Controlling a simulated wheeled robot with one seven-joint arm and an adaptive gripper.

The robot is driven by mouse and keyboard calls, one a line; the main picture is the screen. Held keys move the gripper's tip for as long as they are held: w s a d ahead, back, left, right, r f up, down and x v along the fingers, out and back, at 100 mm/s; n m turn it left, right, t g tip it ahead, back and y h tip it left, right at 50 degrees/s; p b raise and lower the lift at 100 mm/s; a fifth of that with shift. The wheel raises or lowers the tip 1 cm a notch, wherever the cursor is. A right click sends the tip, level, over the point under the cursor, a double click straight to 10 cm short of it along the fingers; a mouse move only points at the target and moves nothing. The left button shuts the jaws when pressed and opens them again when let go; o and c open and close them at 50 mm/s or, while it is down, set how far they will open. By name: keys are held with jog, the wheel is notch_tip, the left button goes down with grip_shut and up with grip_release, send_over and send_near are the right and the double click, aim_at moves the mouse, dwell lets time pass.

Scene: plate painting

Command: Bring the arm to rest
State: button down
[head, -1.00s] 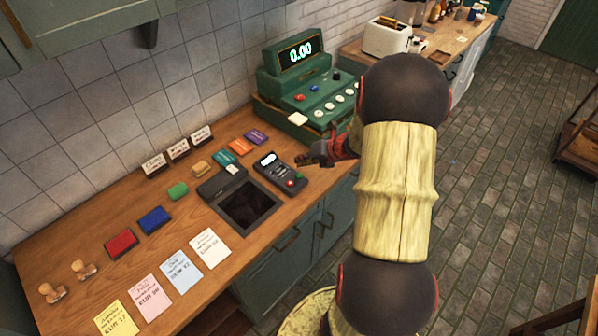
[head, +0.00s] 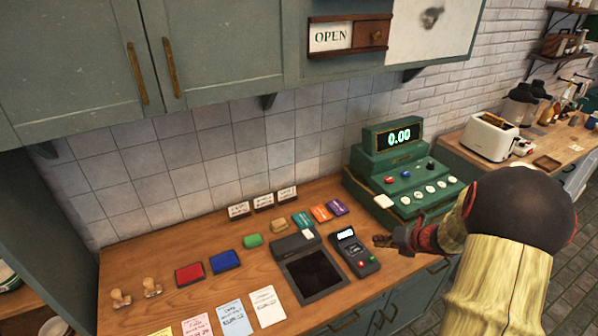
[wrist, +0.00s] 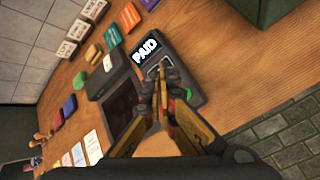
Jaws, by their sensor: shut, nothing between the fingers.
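My gripper (head: 384,241) is at the right of the counter in the head view, just right of the card terminal (head: 354,252). Its fingers are shut and hold nothing. In the wrist view the closed fingers (wrist: 160,75) overlap the dark terminal (wrist: 170,70), whose screen reads "PAID". I cannot tell from this view whether they touch it. My arm reaches in from the lower right of the head view, bent at a dark round joint.
A green cash register (head: 405,180) showing 0.00 stands behind my gripper. A black tray (head: 312,275), red ink pad (head: 189,275), blue ink pad (head: 225,261), stamps (head: 152,287) and paper notes (head: 267,305) lie to the left. A toaster (head: 490,136) stands at the back right.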

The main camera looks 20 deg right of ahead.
jog(key=shift+a+n, duration=0.1)
jog(key=shift+n, duration=0.7)
jog(key=s+a+n, duration=0.1)
jog(key=n, duration=0.1)
jog(key=s+a+f+n, duration=0.1)
jog(key=a+n+g+y, duration=0.1)
jog(key=n, duration=0.1)
jog(key=shift+s+a+f+n, duration=0.25)
jog(key=shift+s+f+n, duration=0.05)
jog(key=shift+s+f, duration=0.1)
jog(key=s+a+r+n+h+b, duration=0.1)
jog(key=s+a+r+n+b, duration=0.1)
jog(key=s+a+r+n, duration=0.4)
jog(key=s+a+r+n+g+b, duration=0.1)
jog(key=s+a+r+n, duration=0.5)
jog(key=a+n, duration=0.7)
jog(key=s+a+r+n+g+h+b, duration=0.1)
jog(key=s+a+r+n+b, duration=0.2)
jog(key=n, duration=1.3)
jog(key=s+a+r, duration=0.3)
jog(key=a+r, duration=0.1)
jog(key=a, duration=0.2)
jog(key=shift+s+a+n+h, duration=0.2)
jog(key=shift+n+h, duration=0.1)
jog(key=shift+n, duration=0.1)
